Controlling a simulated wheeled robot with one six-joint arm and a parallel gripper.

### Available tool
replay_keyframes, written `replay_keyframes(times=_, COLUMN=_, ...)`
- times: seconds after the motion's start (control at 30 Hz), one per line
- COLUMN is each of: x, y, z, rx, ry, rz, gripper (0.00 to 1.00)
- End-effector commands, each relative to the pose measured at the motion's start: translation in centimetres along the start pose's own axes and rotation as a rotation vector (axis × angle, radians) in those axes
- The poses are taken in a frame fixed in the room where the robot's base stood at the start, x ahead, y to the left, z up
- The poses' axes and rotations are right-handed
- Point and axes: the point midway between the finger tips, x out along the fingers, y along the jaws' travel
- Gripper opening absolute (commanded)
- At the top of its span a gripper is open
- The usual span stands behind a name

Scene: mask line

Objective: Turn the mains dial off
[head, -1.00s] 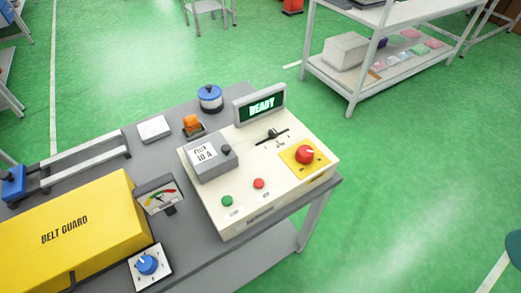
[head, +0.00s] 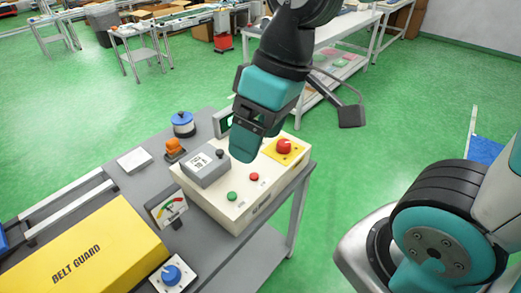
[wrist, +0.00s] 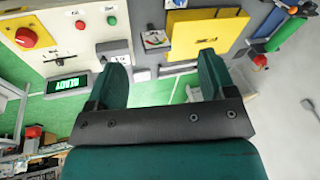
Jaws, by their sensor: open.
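The mains dial, a red knob (head: 284,146) on a yellow plate, sits at the right end of the cream control box (head: 228,210). In the wrist view the red knob (wrist: 26,38) is at the far left, apart from the fingers. A white mark shows on it, but its exact setting is too small to read. My gripper (head: 243,150) hangs over the middle of the box, left of the dial in the head view, and hides the slider and most of the display. Its two teal fingers (wrist: 162,72) are spread with nothing between them.
A red button (head: 254,177), green button (head: 232,196) and grey fuse box (head: 206,168) share the panel. The blue dial (head: 171,274), gauge (head: 167,207) and yellow belt guard (head: 80,258) lie to the left.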

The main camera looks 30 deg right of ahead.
Motion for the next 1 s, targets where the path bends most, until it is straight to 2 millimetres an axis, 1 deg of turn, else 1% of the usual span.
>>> replay_keyframes(times=0.03, x=1.1, y=3.4, z=-1.6, rx=0.03, ry=-0.01, rz=0.035, gripper=0.77)
replay_keyframes(times=0.07, x=1.4, y=5.5, z=-2.6, rx=0.045, ry=-0.017, rz=0.058, gripper=0.77)
replay_keyframes(times=0.1, x=1.9, y=8.5, z=-3.8, rx=0.065, ry=-0.029, rz=0.09, gripper=0.77)
replay_keyframes(times=0.17, x=2.5, y=13.4, z=-5.2, rx=0.097, ry=-0.05, rz=0.134, gripper=0.77)
replay_keyframes(times=0.2, x=2.9, y=16.5, z=-5.8, rx=0.117, ry=-0.065, rz=0.16, gripper=0.77)
replay_keyframes(times=0.27, x=3.5, y=21.0, z=-6.2, rx=0.147, ry=-0.089, rz=0.193, gripper=0.77)
replay_keyframes(times=0.3, x=3.9, y=23.8, z=-6.3, rx=0.167, ry=-0.105, rz=0.211, gripper=0.77)
replay_keyframes(times=0.4, x=4.8, y=29.2, z=-6.0, rx=0.204, ry=-0.139, rz=0.241, gripper=0.77)
replay_keyframes(times=0.43, x=4.9, y=30.4, z=-5.8, rx=0.214, ry=-0.146, rz=0.247, gripper=0.77)
replay_keyframes(times=0.5, x=5.2, y=32.4, z=-5.5, rx=0.228, ry=-0.159, rz=0.257, gripper=0.77)
replay_keyframes(times=0.53, x=5.3, y=33.0, z=-5.3, rx=0.232, ry=-0.163, rz=0.26, gripper=0.77)
replay_keyframes(times=0.6, x=5.6, y=33.7, z=-5.2, rx=0.236, ry=-0.169, rz=0.262, gripper=0.77)
replay_keyframes(times=0.73, x=6.9, y=34.1, z=-4.9, rx=0.236, ry=-0.172, rz=0.261, gripper=0.77)
replay_keyframes(times=0.87, x=9.4, y=34.6, z=-4.3, rx=0.236, ry=-0.174, rz=0.26, gripper=0.77)
replay_keyframes(times=1.0, x=12.5, y=35.4, z=-3.7, rx=0.235, ry=-0.174, rz=0.26, gripper=0.77)
